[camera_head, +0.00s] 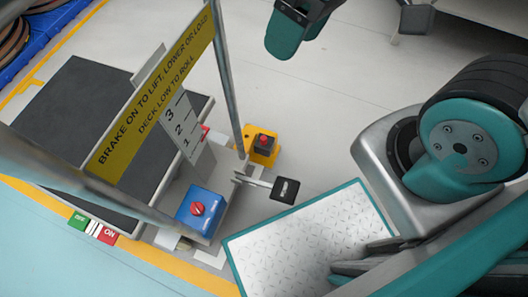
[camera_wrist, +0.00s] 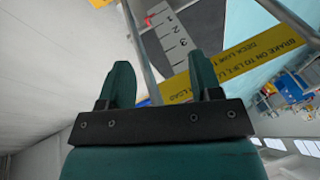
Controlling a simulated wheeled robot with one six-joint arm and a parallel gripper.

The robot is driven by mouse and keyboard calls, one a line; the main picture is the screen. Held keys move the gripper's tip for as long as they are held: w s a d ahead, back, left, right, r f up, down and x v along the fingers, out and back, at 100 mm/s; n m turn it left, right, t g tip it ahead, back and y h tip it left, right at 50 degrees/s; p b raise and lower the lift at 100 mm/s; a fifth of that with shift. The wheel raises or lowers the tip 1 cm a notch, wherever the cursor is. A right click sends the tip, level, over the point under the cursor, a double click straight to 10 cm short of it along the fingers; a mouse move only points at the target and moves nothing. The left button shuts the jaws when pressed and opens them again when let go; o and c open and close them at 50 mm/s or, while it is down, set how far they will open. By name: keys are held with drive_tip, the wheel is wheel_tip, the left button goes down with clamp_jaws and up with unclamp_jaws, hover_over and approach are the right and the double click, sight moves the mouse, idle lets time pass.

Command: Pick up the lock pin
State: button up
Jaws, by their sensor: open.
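I cannot pick out the lock pin for certain in either view. A small red piece (camera_head: 205,131) shows beside the numbered scale plate (camera_head: 183,124) in the head view, too small to tell what it is. In the wrist view my gripper (camera_wrist: 161,82) has its two teal fingers apart, with nothing between them. The scale plate (camera_wrist: 172,38) and the yellow sign (camera_wrist: 245,62) lie beyond the fingers there, apart from them. A teal and dark part of my arm shows at the top of the head view.
A lift cart has a dark deck (camera_head: 65,100), posts and a yellow sign (camera_head: 150,95). Near its foot are a blue box (camera_head: 201,211) with a red button, a yellow box (camera_head: 262,147) and a black pedal (camera_head: 285,190). Pale floor (camera_head: 330,120) lies open to the right.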

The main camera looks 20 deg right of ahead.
drive_tip(key=w+d+f+m+h+b, duration=0.1)
drive_tip(key=w+d+f+m+b, duration=0.15)
drive_tip(key=w+f, duration=0.4)
drive_tip(key=w+d+f+m+t+h+b, duration=0.1)
drive_tip(key=w+d+f+m+b, duration=0.2)
drive_tip(key=f, duration=0.7)
drive_tip(key=w+d+f+m+h+b, duration=0.1)
drive_tip(key=w+d+f+h+b, duration=0.25)
drive_tip(key=f, duration=0.55)
drive_tip(key=g+y+b, duration=0.1)
drive_tip(key=y+b, duration=0.1)
drive_tip(key=b, duration=0.4)
hover_over(264, 138)
drive_tip(key=shift+h, duration=0.25)
wheel_tip(264, 138, down, 30)
drive_tip(key=shift+w+r, duration=0.1)
drive_tip(key=shift+r, duration=0.1)
wheel_tip(264, 138, down, 6)
drive_tip(key=b, duration=0.4)
drive_tip(key=shift+a+r+b, duration=0.1)
drive_tip(key=shift+b, duration=0.2)
drive_tip(key=shift+r, duration=0.1)
drive_tip(key=c, duration=1)
